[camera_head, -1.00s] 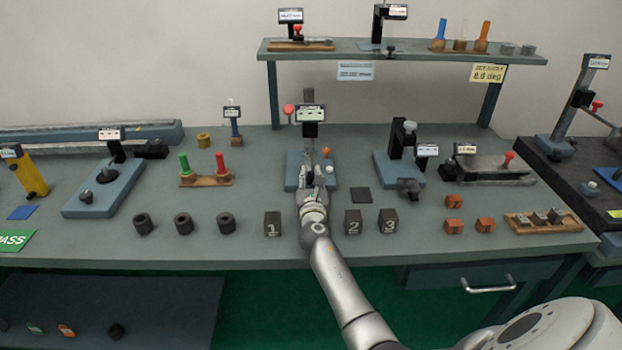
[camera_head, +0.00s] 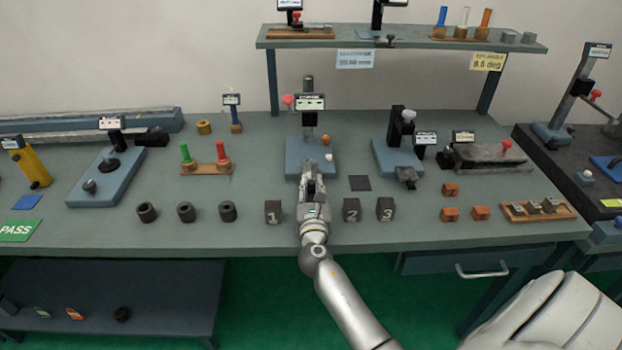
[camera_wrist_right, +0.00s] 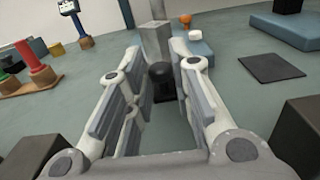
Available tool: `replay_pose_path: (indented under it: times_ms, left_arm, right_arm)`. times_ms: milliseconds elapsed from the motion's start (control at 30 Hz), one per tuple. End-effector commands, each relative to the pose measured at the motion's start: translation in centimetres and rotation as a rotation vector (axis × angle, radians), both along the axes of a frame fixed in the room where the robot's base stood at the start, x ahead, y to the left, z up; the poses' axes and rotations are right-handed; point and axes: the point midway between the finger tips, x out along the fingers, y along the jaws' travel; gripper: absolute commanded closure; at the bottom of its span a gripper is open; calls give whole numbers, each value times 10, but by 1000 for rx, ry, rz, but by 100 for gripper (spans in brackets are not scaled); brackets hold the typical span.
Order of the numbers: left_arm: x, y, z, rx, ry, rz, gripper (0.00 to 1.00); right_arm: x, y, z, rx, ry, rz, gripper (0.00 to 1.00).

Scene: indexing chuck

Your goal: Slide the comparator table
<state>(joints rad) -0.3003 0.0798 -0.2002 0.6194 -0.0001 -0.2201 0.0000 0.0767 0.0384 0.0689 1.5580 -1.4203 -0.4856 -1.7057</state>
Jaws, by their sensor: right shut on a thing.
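The comparator stand has a blue base (camera_head: 296,158), a dark column with a small display (camera_head: 310,103) and a pink-red ball at its left. A small orange piece (camera_head: 326,139) and a white button (camera_head: 328,157) show at its right. My right gripper (camera_head: 313,168) is at the front of the base, reaching in from the near side. In the wrist view its fingers (camera_wrist_right: 158,75) stand either side of a black knob (camera_wrist_right: 162,83), with a grey block (camera_wrist_right: 155,42) just beyond. It is shut on the knob; the exact contact is partly hidden. My left gripper is not visible.
Numbered dark block 1 (camera_head: 273,211) stands close left of my right wrist, block 2 (camera_head: 351,210) and block 3 (camera_head: 385,209) to its right. A dark flat square (camera_head: 360,183) lies behind block 2. A peg stand (camera_head: 207,168) is at the left.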

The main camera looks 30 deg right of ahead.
Motion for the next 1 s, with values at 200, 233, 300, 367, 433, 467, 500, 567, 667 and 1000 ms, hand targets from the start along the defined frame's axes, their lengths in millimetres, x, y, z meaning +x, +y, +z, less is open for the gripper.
replay_pose_path:
  times_ms: [200, 233, 300, 367, 433, 467, 500, 567, 667, 1000]
  left_arm:
    - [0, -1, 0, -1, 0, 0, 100]
    - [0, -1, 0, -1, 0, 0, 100]
    - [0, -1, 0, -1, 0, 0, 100]
    - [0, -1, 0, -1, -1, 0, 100]
    - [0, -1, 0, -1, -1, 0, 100]
    - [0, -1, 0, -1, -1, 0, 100]
    - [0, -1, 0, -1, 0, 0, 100]
    - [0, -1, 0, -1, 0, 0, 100]
    - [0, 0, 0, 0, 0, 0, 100]
    - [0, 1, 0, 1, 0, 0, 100]
  right_arm:
    - [-1, 2, -5, 4, 7, 2, 100]
    - [-2, 2, -5, 5, 8, 2, 100]
    - [-1, 2, -5, 5, 8, 2, 73]
    - [-1, 2, -5, 4, 7, 2, 65]
    - [-1, 2, -4, 4, 6, 2, 59]
    - [-1, 2, -4, 4, 6, 2, 59]
    - [-1, 2, -4, 3, 5, 2, 59]
    - [-1, 1, -4, 3, 5, 2, 59]
    - [-1, 1, -3, 3, 4, 1, 59]
    - [-32, 21, -5, 5, 6, 3, 59]
